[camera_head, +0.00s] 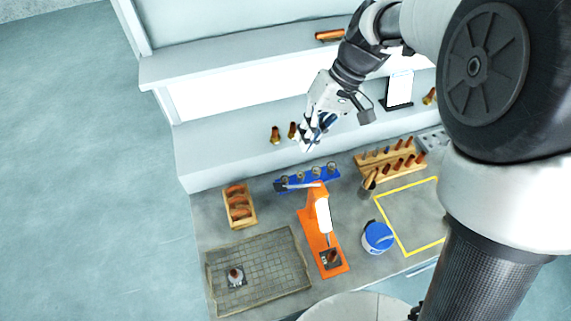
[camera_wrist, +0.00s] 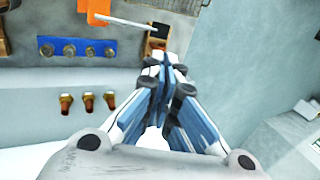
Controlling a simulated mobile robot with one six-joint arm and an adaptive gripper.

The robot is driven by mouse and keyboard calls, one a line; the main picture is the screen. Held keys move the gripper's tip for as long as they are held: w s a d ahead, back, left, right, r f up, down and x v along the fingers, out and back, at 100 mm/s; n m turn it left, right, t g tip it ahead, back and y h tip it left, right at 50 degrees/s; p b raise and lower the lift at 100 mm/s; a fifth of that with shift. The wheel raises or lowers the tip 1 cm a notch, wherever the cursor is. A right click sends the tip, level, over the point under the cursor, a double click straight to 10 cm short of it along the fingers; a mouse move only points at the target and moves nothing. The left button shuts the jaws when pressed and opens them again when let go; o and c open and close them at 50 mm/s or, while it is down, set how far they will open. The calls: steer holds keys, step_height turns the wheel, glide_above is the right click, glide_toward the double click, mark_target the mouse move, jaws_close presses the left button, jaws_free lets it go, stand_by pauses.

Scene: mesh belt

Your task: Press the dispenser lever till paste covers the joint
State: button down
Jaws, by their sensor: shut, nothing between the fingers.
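The orange dispenser (camera_head: 316,203) stands on the bench, with a white cartridge (camera_head: 323,218) and a nozzle pointing down at its base. Its grey lever (camera_head: 303,185) sticks out to the left at the top. A small copper-coloured joint (camera_head: 331,257) sits on the dark patch of the base under the nozzle; I cannot tell if paste is on it. My gripper (camera_head: 307,143) is shut and empty, above and behind the dispenser, apart from the lever. In the wrist view the lever (camera_wrist: 121,21) lies ahead and left of my fingertips (camera_wrist: 163,64).
A blue rack (camera_head: 289,185) with several round parts stands behind the dispenser. A mesh tray (camera_head: 290,245) is at the left, a blue-lidded jar (camera_head: 377,237) at the right. Wooden racks (camera_head: 228,206) and (camera_head: 395,179) flank them. Copper fittings (camera_head: 275,135) stand on the shelf.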

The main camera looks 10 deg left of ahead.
steer(key=shift+f, duration=0.1)
glide_above(299, 186)
steer(key=a, duration=0.4)
steer(key=f, duration=1.2)
steer(key=shift+s+f, duration=0.3)
steer(key=shift+a, duration=0.1)
